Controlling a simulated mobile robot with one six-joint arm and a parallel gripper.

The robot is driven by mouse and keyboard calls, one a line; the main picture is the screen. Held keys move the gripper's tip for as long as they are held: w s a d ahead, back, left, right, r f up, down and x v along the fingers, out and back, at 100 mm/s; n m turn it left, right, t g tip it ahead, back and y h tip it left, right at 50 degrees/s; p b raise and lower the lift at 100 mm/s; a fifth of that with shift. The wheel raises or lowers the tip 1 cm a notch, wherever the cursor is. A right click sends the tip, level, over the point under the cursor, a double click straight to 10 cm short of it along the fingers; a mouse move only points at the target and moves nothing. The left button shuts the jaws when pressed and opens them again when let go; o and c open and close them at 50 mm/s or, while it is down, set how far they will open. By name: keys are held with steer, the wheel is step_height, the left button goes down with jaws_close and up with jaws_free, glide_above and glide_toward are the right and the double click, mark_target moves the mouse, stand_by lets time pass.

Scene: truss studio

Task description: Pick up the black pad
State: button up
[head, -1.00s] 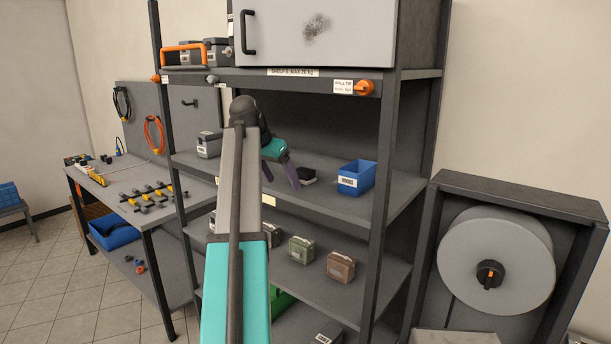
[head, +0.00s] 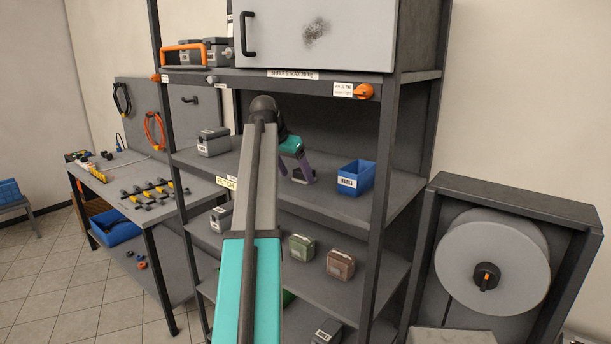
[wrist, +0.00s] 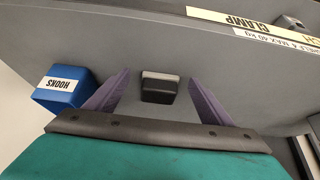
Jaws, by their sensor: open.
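The black pad (wrist: 159,92) is a small dark block with a pale grey strip along one edge. It lies on the middle shelf of the rack. In the wrist view it sits between the two purple fingers of my gripper (wrist: 160,77), with a gap on each side. My gripper also shows in the head view (head: 297,175), open, low over the shelf. There the pad (head: 299,177) is partly hidden by the fingers.
A blue bin (head: 356,178) marked HOOKS stands right of the pad, and also shows in the wrist view (wrist: 62,90), close to one finger. A grey box (head: 213,142) stands at the shelf's left. A rack post (head: 382,170) rises at the front right.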

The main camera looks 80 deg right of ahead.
steer(key=d, duration=0.1)
steer(key=s+d+p, duration=0.1)
steer(key=d, duration=0.1)
steer(key=s+d+p, duration=0.1)
steer(key=shift+s+d+r, duration=0.15)
steer(key=shift+s+d, duration=0.05)
steer(key=shift+s, duration=0.05)
steer(key=shift+f+p, duration=0.5)
steer(key=shift+f, duration=0.2)
steer(key=shift+c, duration=0.4)
steer(key=c, duration=1.1)
